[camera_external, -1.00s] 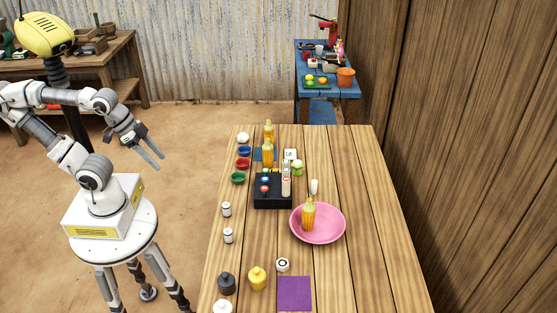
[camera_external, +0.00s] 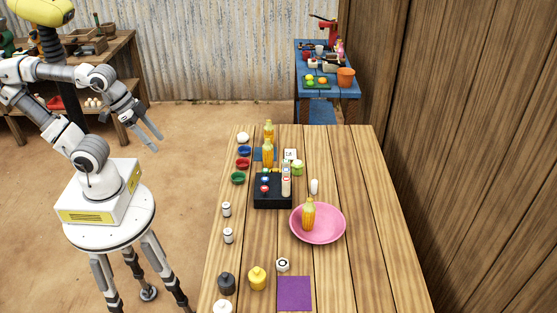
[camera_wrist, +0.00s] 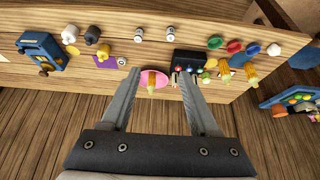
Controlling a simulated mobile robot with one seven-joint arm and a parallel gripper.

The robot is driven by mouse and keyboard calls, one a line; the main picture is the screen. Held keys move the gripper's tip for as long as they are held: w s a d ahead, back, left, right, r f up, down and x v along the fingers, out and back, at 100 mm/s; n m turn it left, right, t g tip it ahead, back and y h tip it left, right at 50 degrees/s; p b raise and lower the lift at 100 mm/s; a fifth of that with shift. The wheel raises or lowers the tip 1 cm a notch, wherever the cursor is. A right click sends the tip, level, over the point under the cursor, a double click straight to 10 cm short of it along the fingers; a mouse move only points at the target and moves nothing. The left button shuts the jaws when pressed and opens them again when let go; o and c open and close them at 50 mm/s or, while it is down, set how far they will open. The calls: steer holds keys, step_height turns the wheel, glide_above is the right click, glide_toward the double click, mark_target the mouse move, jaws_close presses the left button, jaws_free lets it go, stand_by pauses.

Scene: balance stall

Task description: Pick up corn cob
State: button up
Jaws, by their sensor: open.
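A yellow corn cob (camera_external: 308,215) stands in a pink plate (camera_external: 333,233) on the wooden table. Two more corn cobs stand farther back, one (camera_external: 268,152) behind the black box and one (camera_external: 269,131) beyond it. In the wrist view, one cob (camera_wrist: 151,83) on the pink plate shows between my fingers, and two others (camera_wrist: 224,70) (camera_wrist: 250,72) show to the right. My gripper (camera_external: 154,141) is open and empty, left of the table and apart from every cob. In the wrist view my gripper (camera_wrist: 162,85) has its fingers spread.
A black box (camera_external: 272,203) with coloured knobs stands mid-table. Blue, red and green bowls (camera_external: 242,164) line the left edge. Small weights, a yellow pot (camera_external: 257,279) and a purple mat (camera_external: 294,294) lie nearer. The table's right side is clear, beside a wooden wall (camera_external: 470,150).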

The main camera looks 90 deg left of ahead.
steer(key=shift+f, duration=0.2)
steer(key=w+a+f+m+g+y+b, duration=0.2)
steer(key=a+f+m+y+b, duration=0.15)
steer(key=a+f, duration=0.3)
steer(key=m+t+y+b, duration=0.4)
steer(key=m+y+b, duration=0.65)
steer(key=m, duration=1.05)
glide_above(268, 153)
steer(key=s+d+b, duration=0.2)
steer(key=s+d, duration=0.6)
steer(key=d, duration=0.1)
step_height(268, 153, down, 13)
steer(key=h, duration=0.2)
steer(key=b+x, duration=0.2)
steer(key=x, duration=1.5)
steer(key=shift+w+t+b, duration=0.3)
steer(key=shift+w+b, duration=0.05)
steer(key=shift+w, duration=0.1)
steer(key=shift+d, duration=0.1)
steer(key=shift+c, duration=0.4)
jaws_close()
